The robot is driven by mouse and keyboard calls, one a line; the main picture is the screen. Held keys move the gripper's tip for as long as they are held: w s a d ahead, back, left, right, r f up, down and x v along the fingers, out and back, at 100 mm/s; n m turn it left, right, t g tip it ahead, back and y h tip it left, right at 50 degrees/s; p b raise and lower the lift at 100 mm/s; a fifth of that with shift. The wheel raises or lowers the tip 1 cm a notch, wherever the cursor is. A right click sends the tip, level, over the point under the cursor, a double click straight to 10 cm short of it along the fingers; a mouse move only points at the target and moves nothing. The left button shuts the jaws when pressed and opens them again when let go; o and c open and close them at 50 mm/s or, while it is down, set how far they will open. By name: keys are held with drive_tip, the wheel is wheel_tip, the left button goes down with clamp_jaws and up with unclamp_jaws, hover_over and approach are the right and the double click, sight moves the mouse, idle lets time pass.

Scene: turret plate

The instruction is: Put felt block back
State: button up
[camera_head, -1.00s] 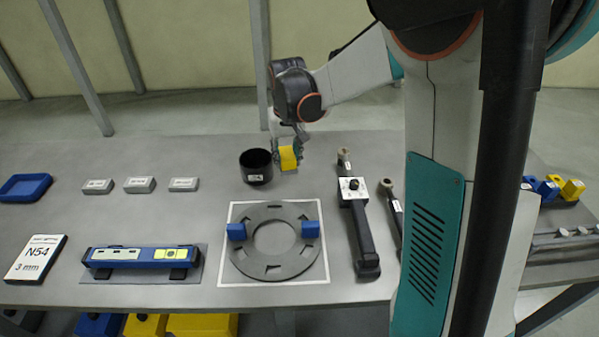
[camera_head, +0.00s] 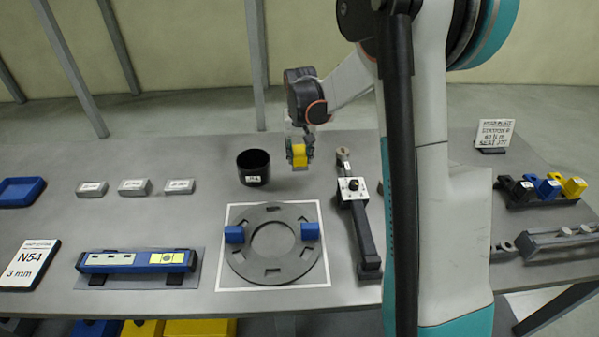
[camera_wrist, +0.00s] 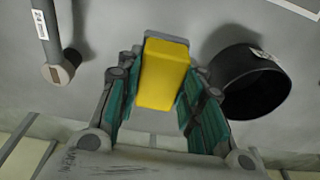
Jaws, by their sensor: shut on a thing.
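A yellow block (camera_head: 299,157) is held in my gripper (camera_head: 300,150) above the back of the table, just right of the black cup. In the wrist view the yellow block (camera_wrist: 165,75) sits between the two teal-padded fingers. The gripper is shut on it. The block's underside is hard to make out. I cannot tell from its surface whether this is the felt block.
A black cup (camera_head: 254,166) stands left of my gripper. A grey slotted ring plate (camera_head: 238,257) with two blue blocks (camera_head: 310,231) lies in front. A black torque tool (camera_head: 363,225) lies to the right. A rack of black, blue and yellow pieces (camera_head: 548,188) stands far right.

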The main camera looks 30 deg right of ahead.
drive_tip(key=shift+f+b, duration=0.7)
drive_tip(key=shift+f, duration=2.45)
drive_tip(key=shift+f, duration=0.1)
drive_tip(key=o, duration=1)
drive_tip(key=shift+o, duration=0.2)
